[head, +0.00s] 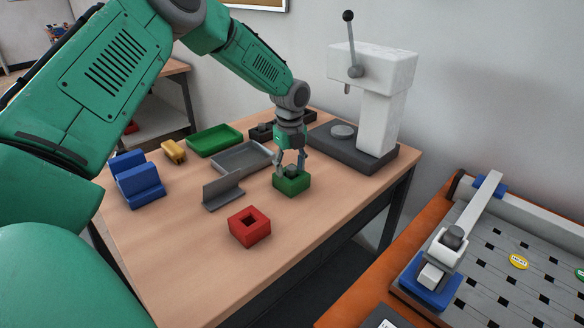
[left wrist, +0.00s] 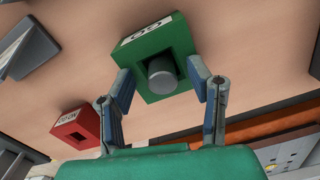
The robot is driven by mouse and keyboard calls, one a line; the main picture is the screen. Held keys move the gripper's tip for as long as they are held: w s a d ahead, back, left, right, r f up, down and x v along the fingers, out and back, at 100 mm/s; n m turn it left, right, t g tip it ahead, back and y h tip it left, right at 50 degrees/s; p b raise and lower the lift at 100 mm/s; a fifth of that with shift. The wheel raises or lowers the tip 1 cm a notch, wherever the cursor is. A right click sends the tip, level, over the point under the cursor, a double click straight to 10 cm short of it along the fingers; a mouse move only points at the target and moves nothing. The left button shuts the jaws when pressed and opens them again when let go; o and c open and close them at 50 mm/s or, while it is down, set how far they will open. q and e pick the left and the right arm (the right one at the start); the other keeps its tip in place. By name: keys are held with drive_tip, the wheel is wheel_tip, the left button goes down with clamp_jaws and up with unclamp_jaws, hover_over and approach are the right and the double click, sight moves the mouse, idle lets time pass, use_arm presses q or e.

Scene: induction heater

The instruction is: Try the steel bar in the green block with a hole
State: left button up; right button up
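The green block with a hole (head: 297,187) sits on the wooden table. In the left wrist view the green block (left wrist: 178,40) carries a white "GO" label. The steel bar (left wrist: 162,78) is a short grey cylinder whose end stands out of the block's dark hole; how deep it sits is hidden. In the head view the bar (head: 291,171) shows only as a small grey top. My left gripper (head: 291,164) is above the block, pointing down. In the left wrist view its fingers (left wrist: 161,76) are spread on either side of the bar, with gaps. My right gripper is not visible.
A red block (head: 249,228) with a square hole stands nearer, labelled "NO GO". A grey angled plate (head: 222,191), grey tray (head: 268,155), green tray (head: 214,139) and blue V-shaped block (head: 137,181) lie left. A white press (head: 375,100) stands behind. The front tabletop is clear.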

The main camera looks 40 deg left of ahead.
sight(294, 169)
use_arm(q)
drive_tip(key=shift+d+r, duration=0.2)
drive_tip(key=shift+d, duration=0.35)
drive_tip(key=shift+d+r, duration=0.15)
drive_tip(key=shift+r, duration=0.05)
wheel_tip(294, 169, up, 12)
drive_tip(key=shift+f, duration=0.25)
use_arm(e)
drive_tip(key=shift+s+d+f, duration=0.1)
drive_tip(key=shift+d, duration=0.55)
